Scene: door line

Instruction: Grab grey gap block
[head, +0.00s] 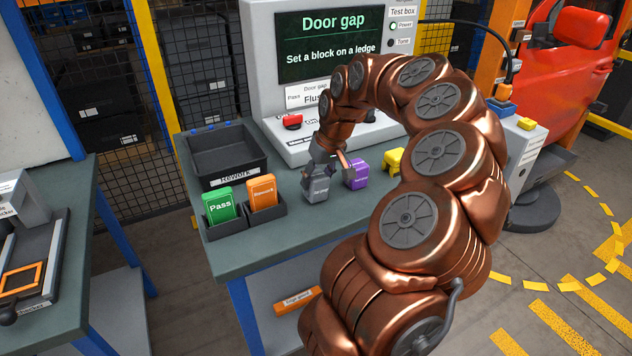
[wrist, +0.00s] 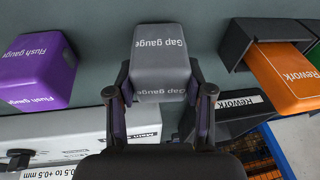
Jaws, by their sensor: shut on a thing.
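The grey gap block (head: 315,188), lettered "Gap gauge", is on the green bench top in the head view. It also shows in the wrist view (wrist: 160,52), between my two fingers. My gripper (wrist: 160,100) is shut on the grey block, with one finger on each side. In the head view my gripper (head: 325,165) reaches down to the block from above. I cannot tell whether the block touches the bench.
A purple "Flush gauge" block (head: 356,175) stands close to the right of the grey one. A yellow block (head: 394,161) is further right. Green Pass (head: 219,206) and orange Rework (head: 263,191) cards stand left, before a black Rework bin (head: 203,165). The test box (head: 283,146) stands behind.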

